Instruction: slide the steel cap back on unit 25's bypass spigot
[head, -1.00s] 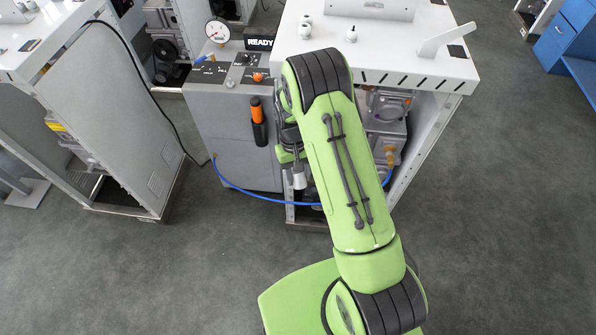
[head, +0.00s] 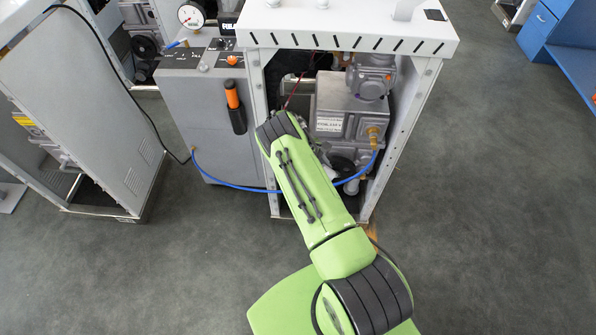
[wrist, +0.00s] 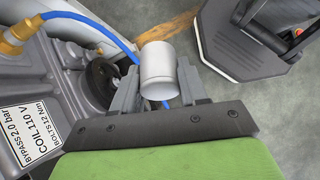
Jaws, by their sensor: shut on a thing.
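In the wrist view the steel cap (wrist: 158,68) is a short, light grey cylinder with an open end facing the camera. My gripper (wrist: 157,88) is shut on it, one grey finger on each side. In the head view my green forearm reaches into the open front of the white-topped unit (head: 345,38); the cap and fingers are hidden there. A brass fitting (head: 373,137) with a blue hose shows on the unit's grey valve body (head: 345,105). This fitting is also in the wrist view (wrist: 14,38). I cannot make out a bare spigot or a unit number.
A labelled grey housing (wrist: 30,125) and a dark round wheel (wrist: 103,80) lie left of the cap. The blue hose (head: 235,187) loops low across the front to the grey control cabinet (head: 200,120). A white frame post (head: 405,140) stands at right.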

